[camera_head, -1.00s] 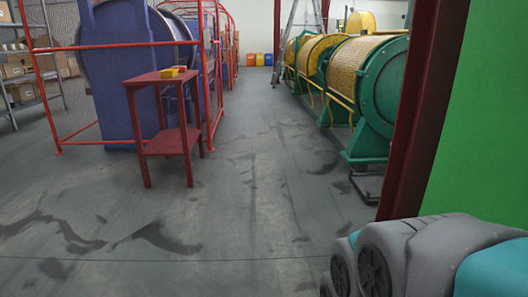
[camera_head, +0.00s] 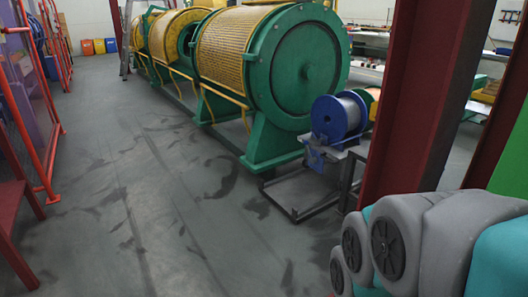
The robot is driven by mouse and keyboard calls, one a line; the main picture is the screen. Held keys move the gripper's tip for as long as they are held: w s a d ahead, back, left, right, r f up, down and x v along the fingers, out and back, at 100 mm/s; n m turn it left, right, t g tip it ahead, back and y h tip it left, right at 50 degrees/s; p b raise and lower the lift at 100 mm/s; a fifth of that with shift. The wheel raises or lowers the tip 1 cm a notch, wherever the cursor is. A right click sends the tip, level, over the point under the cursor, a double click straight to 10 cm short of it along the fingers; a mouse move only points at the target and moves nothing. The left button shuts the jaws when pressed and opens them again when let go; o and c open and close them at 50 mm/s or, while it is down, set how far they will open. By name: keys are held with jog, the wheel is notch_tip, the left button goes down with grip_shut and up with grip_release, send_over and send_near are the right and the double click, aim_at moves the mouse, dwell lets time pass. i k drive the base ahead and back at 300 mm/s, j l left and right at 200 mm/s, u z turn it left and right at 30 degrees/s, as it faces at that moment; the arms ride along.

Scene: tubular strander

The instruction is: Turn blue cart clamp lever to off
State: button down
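A blue-flanged spool (camera_head: 337,118) with pale wire stands beside the green end of the yellow strander. A small blue bracket-like part (camera_head: 314,157) sits low at its left; I cannot tell whether it is the clamp or its lever. Below is a low dark cart or stand (camera_head: 306,194) with a flat base on the floor. No lever can be made out clearly at this size. Grey and teal links of my own arm show at the bottom right. My gripper is not in view.
The yellow and green strander (camera_head: 260,60) runs back along the middle. A dark red column (camera_head: 420,100) stands right of the spool and hides part of the area behind. Red fencing (camera_head: 30,120) and a red table (camera_head: 15,215) are at left. The grey floor between is clear.

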aim_at(315, 160)
jog(key=i+j+z, duration=0.5)
jog(key=i+j+u, duration=0.15)
jog(key=i+j, duration=1.8)
